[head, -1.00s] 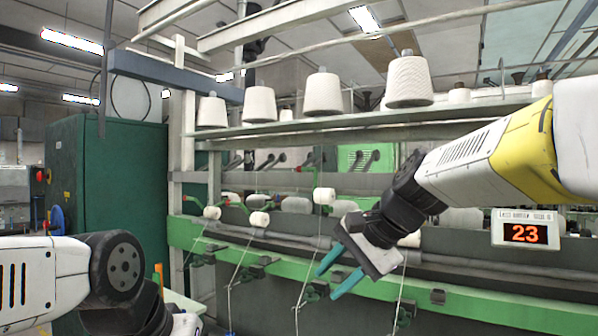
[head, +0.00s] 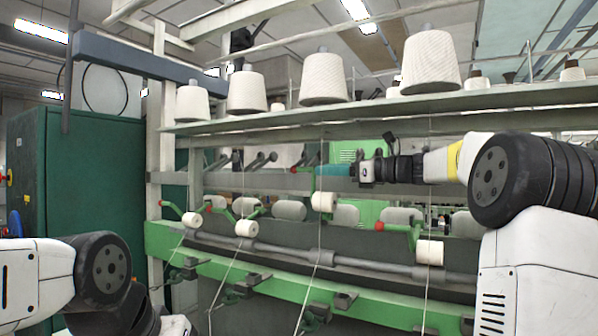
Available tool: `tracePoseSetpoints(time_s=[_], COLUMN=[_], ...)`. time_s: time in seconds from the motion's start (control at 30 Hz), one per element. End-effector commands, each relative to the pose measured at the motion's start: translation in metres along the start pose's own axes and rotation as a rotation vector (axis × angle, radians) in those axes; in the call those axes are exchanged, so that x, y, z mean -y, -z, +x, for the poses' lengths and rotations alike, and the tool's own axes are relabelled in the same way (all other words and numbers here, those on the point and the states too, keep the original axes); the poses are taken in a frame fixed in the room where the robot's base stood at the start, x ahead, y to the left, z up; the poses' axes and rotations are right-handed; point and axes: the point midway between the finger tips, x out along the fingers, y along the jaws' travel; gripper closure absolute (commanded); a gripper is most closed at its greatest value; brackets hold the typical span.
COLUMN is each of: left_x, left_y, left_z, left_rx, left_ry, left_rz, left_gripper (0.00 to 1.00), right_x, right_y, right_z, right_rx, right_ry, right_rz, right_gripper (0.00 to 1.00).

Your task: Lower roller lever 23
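My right gripper (head: 336,170) is seen side-on, its teal fingers pointing left in front of the machine's middle. The fingers overlap, so I cannot tell how far apart they are. A raised white roller (head: 323,201) hangs just below the fingers, higher than the rollers beside it. Its lever is mostly hidden by the fingers, and contact cannot be told. Other green roller levers with red tips, such as one at the right (head: 397,229) and one at the left (head: 211,207), sit lower. The number sign is not visible now. My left gripper is out of view.
A green rail (head: 272,291) with small dark brackets runs along the machine's front. A shelf (head: 270,122) with large white yarn cones (head: 323,79) spans above my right gripper. Thin threads run down in front. A green cabinet (head: 88,190) stands at left.

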Motion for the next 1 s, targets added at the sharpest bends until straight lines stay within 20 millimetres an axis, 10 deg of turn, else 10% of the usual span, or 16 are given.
tracePoseSetpoints(time_s=[0.43,0.87,1.0], left_x=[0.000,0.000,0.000], left_y=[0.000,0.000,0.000], left_z=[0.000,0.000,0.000], left_rx=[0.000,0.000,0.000], left_ry=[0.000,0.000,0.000], left_rz=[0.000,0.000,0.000], left_gripper=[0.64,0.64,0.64], right_x=[-0.001,-0.001,-0.001], right_y=[0.000,0.001,0.000], right_z=[0.064,0.076,0.076], right_rx=[0.000,-0.001,-0.001], right_ry=[-0.003,0.000,0.000], right_rz=[0.000,-0.001,-0.001], right_gripper=[0.65,0.65,0.92])
